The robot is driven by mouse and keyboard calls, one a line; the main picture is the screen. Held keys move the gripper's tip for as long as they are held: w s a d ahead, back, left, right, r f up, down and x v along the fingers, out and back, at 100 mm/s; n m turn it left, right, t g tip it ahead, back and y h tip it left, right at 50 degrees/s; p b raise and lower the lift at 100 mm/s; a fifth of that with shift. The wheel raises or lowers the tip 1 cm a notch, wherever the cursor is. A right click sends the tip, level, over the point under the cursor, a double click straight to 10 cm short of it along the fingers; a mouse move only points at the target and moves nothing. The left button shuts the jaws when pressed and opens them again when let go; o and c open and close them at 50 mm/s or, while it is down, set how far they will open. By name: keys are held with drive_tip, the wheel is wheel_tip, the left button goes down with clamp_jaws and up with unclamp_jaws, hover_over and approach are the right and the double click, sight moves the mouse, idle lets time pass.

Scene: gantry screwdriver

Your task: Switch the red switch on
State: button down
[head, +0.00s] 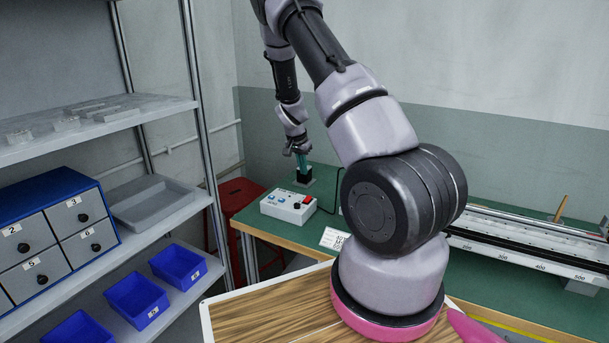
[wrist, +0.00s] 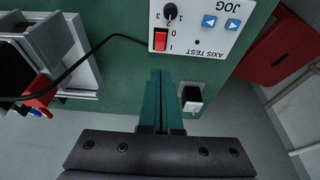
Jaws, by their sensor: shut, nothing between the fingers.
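The red switch (wrist: 159,39) is a small rocker on the white control box (wrist: 208,42), beside 0 and I marks. It also shows in the head view (head: 308,200) on the right part of the box (head: 287,207). Which side of the rocker is pressed is too small to tell. My gripper (wrist: 160,72) has green fingers, shut with nothing between them. In the wrist view the fingertips point at the switch and appear a little short of it. In the head view my gripper (head: 302,166) hangs behind the box, apart from it.
The box also carries a black knob (wrist: 170,11) and two blue arrow buttons (wrist: 223,22). A black block (head: 304,180) stands on the green bench behind the box. A black cable (wrist: 90,57) leaves the box. A red stool (head: 238,200) and shelving stand to the left.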

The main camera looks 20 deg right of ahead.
sight(308, 197)
drive_tip(key=x, duration=1.2)
drive_tip(key=shift+d+f, duration=0.2)
drive_tip(key=shift+f, duration=0.05)
drive_tip(key=shift+a, duration=0.2)
drive_tip(key=shift+s+a+r, duration=0.1)
drive_tip(key=shift+s+a, duration=0.35)
drive_tip(key=shift+a, duration=0.05)
drive_tip(key=shift+r, duration=0.1)
drive_tip(key=shift+r, duration=0.25)
drive_tip(key=v, duration=1.3)
